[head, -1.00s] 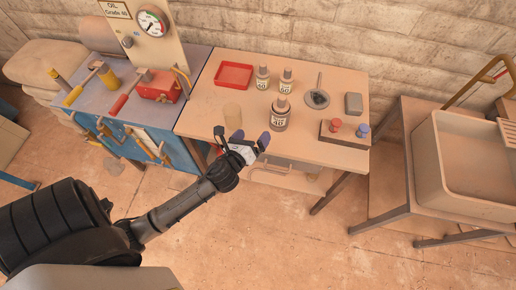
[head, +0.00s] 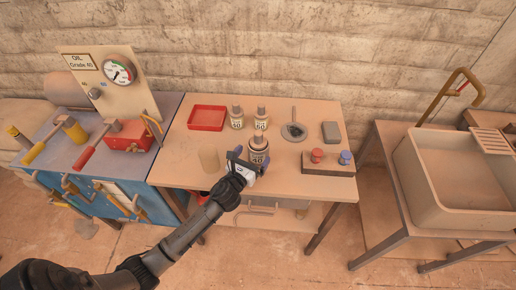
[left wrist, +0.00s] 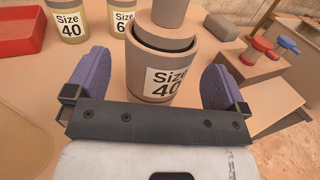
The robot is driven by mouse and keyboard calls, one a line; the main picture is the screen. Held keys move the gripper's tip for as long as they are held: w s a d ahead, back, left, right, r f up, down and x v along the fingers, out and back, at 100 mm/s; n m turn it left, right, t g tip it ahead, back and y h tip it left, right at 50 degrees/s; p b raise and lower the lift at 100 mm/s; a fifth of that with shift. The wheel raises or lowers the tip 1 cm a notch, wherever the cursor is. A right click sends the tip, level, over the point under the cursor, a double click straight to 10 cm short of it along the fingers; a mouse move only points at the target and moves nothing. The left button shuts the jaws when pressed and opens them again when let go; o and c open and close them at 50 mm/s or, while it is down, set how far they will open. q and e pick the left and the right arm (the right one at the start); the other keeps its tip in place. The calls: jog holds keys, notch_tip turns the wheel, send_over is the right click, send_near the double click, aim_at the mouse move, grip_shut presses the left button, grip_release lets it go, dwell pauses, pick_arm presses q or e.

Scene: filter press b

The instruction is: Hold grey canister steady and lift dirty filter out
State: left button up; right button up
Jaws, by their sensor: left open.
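The grey canister (head: 258,158) stands upright near the middle of the table, with a "Size 40" label facing me. A brownish-grey cylinder, seemingly the filter (head: 258,142), sticks up out of its top. In the left wrist view the canister (left wrist: 152,82) is straight ahead, with the filter (left wrist: 172,25) above its rim. My left gripper (head: 250,162) is open at the near side of the canister. Its two purple-padded fingers show left and right of the canister in the left wrist view (left wrist: 157,82); I cannot tell whether they touch it. My right gripper is not in view.
Two labelled bottle-like filters (head: 249,118) stand behind the canister. A block with red and blue knobs (head: 329,169) lies to the right. A sink (head: 470,190) stands farther right.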

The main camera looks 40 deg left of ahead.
aim_at(258, 148)
pick_arm(q)
jog(key=shift+x, duration=2.35)
jog(key=c, duration=1.1)
